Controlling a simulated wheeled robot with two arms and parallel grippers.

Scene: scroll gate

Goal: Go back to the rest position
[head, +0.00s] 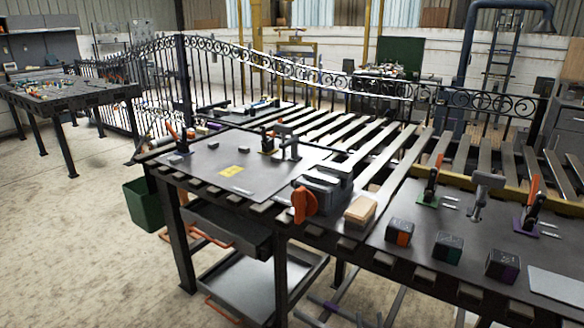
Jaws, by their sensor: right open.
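Neither of my grippers nor my arms can be made out in the head view. The long dark workbench (275,210) fills the middle and right. A grey vise (325,185) with an orange handle (304,205) sits at its near edge. A tan block (360,211) lies just right of the vise. Three dark cubes stand further right: one with an orange side (399,232), a green-marked one (448,248) and a purple-marked one (502,265). A scroll-topped gate (290,70) stands behind the bench.
Toggle clamps with orange handles (432,180) stand on the bench. A grey plate (556,286) lies at lower right. A green bin (145,203) is at the bench's left end, with a drawer and tray (240,282) below. A second table (68,92) stands far left. The left floor is clear.

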